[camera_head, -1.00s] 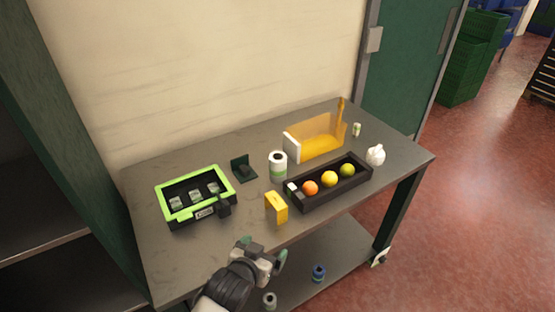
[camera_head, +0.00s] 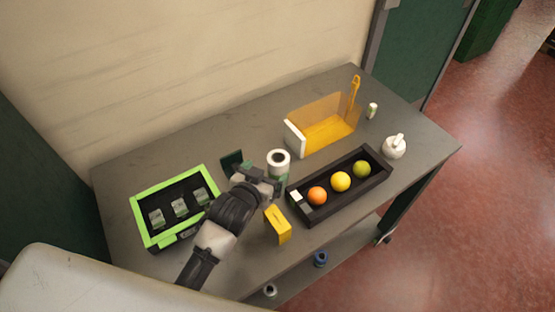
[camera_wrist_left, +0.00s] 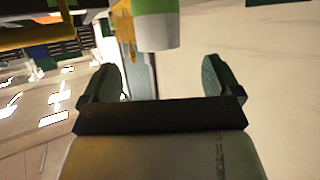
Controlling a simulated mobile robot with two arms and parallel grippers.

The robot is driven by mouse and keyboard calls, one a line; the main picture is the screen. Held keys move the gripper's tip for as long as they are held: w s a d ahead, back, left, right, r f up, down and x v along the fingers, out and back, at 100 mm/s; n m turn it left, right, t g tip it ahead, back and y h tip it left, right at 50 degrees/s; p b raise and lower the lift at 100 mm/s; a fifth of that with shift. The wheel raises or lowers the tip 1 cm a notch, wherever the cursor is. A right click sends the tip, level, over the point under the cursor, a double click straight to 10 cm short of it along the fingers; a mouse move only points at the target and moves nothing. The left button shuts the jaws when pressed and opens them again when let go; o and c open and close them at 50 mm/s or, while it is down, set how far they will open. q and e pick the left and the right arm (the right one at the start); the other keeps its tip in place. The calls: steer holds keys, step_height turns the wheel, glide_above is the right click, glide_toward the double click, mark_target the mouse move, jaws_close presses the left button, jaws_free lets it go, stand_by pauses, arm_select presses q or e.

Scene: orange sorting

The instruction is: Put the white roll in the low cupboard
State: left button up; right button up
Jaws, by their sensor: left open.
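The white roll (camera_head: 279,159), with a dark hole in its top and a green band, stands upright on the grey table. My left gripper (camera_head: 262,174) is open and empty, just in front of and left of the roll, partly covering its lower side. In the left wrist view, a white and green cylinder (camera_wrist_left: 157,28), apparently the roll, lies ahead of the open fingers (camera_wrist_left: 160,80), with a gap. No low cupboard can be clearly made out; a dark green panel (camera_head: 38,175) stands at the left. My right gripper is out of view.
A yellow box (camera_head: 278,226) stands close right of my left arm. A black tray (camera_head: 335,207) with fruit is to the right, a green-rimmed tray (camera_head: 151,238) to the left. An orange holder (camera_head: 325,127) is behind. The lower shelf holds a blue item (camera_head: 320,258).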

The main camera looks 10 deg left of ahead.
mark_target(273, 166)
arm_select(q)
steer(key=shift+w+d+f, duration=0.15)
steer(key=shift+w+d, duration=0.1)
steer(key=shift+w, duration=0.25)
steer(key=x, duration=0.2)
steer(key=shift+w+a+f, duration=0.1)
steer(key=shift+w+f, duration=0.15)
steer(key=shift+w, duration=0.05)
steer(key=shift+w+f+p, duration=0.15)
steer(key=shift+w+p, duration=0.2)
steer(key=shift+p, duration=0.05)
steer(key=x, duration=0.1)
steer(key=p+x, duration=0.1)
steer(key=x, duration=0.1)
steer(key=shift+w+d+f, duration=0.2)
steer(key=shift+d, duration=0.1)
steer(key=shift+w+f, duration=0.15)
steer(key=shift+w, duration=0.05)
steer(key=shift+s, duration=0.1)
steer(key=c, duration=1)
